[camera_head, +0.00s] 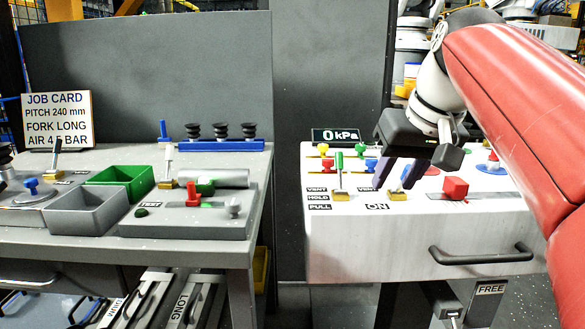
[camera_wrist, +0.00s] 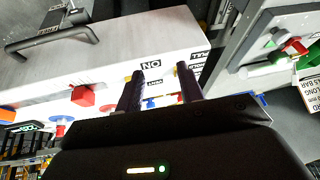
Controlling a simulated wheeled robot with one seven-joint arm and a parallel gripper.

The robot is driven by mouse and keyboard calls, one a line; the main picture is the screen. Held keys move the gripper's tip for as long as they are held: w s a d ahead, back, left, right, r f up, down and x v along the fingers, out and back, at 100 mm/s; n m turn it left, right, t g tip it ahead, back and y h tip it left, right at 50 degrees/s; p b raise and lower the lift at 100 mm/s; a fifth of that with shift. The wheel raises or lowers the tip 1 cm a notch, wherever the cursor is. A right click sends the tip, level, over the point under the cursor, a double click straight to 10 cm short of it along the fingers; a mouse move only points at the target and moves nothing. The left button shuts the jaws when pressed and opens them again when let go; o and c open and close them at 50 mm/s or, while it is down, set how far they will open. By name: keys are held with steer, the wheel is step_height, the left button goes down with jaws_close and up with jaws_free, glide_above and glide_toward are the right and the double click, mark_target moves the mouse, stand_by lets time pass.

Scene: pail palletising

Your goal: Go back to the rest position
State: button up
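My gripper (camera_head: 394,185) hangs over the front of the white control panel (camera_head: 430,245), its two purple-dark fingers apart and pointing down. In the wrist view my gripper (camera_wrist: 160,73) also shows a clear gap between its fingers, with nothing clamped there. A brass-based lever (camera_head: 396,197) by the ON label stands right at the fingertips and is partly hidden by them. I cannot tell whether they touch. A green-topped lever (camera_head: 340,175) stands upright to the left, by the VENT, HOLD and PULL labels. The display (camera_head: 336,136) reads 0 kPa.
A red block (camera_head: 455,188) sits on a slot right of my gripper. A drawer handle (camera_head: 480,256) juts from the panel front. The grey bench (camera_head: 190,250) at left holds a green bin (camera_head: 122,178), a grey bin (camera_head: 88,212) and a blue rail (camera_head: 208,146) with suction cups.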

steer(key=s+f, duration=0.5)
steer(key=f, duration=0.3)
steer(key=s+f+h, duration=0.1)
steer(key=s+f, duration=0.4)
steer(key=f, duration=0.4)
steer(key=s+f+m, duration=0.1)
steer(key=s+f, duration=0.4)
steer(key=f, duration=0.4)
steer(key=shift+s+a+h, duration=0.3)
steer(key=shift+s+h, duration=0.1)
steer(key=shift+r, duration=0.1)
